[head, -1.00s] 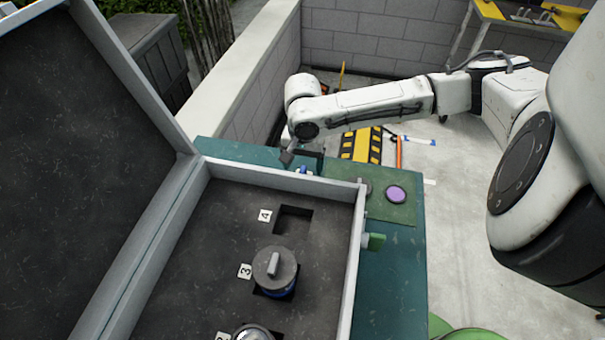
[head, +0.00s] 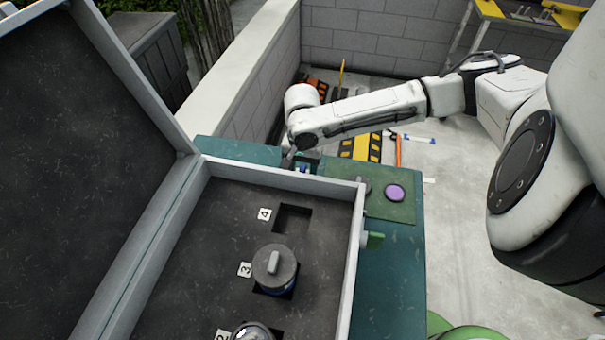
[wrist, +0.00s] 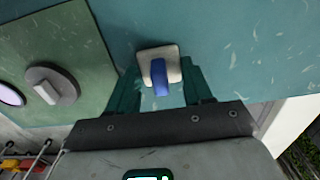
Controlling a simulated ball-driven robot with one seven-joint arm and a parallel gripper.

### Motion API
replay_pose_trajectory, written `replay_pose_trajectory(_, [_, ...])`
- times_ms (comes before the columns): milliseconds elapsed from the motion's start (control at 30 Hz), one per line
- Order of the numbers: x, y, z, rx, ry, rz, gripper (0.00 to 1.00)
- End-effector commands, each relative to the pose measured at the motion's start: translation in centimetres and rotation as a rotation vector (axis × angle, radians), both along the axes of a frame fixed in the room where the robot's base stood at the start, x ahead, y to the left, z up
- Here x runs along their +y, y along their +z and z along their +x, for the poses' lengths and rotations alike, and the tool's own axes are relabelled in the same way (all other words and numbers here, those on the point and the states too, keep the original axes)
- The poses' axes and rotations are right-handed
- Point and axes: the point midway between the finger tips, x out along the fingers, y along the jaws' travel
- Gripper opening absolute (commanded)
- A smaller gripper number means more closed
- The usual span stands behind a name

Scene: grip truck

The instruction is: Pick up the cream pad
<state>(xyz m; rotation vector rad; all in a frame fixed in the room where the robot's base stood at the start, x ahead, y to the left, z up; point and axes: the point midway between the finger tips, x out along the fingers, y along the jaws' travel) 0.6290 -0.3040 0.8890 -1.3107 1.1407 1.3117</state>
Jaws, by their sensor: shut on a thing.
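The cream pad (wrist: 170,49) is a small rounded square with a blue grip (wrist: 159,77) on it, in the wrist view against the teal bench top. My gripper (wrist: 158,72) has its two teal fingers on either side of the pad and is shut on it. I cannot tell whether the pad still touches the bench. In the head view my gripper (head: 303,164) is low over the bench behind the open case's far wall, where a bit of blue shows and the cream part is hard to make out.
The open grey case (head: 361,230) has numbered slots; slot 4 (head: 292,219) is empty, and a grey-topped knob piece (head: 274,266) sits at 3. A green plate (head: 390,207) with a purple disc (head: 395,193) lies right of the gripper. A block wall (head: 250,85) stands behind.

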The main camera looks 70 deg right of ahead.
Motion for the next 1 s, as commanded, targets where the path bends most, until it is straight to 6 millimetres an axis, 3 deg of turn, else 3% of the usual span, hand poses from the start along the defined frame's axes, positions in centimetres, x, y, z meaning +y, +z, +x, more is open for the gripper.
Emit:
replay_pose_trajectory(100, [0.0, 0.0, 0.0, 0.000, 0.000, 0.000, 0.21])
replay_pose_trajectory(433, [0.0, 0.3, 0.0, -0.001, 0.000, 0.000, 0.21])
replay_pose_trajectory(667, [0.0, 2.7, 0.1, -0.005, -0.001, 0.001, 0.21])
replay_pose_trajectory(1000, [-1.3, 9.5, -6.4, -0.002, -0.007, 0.000, 0.21])
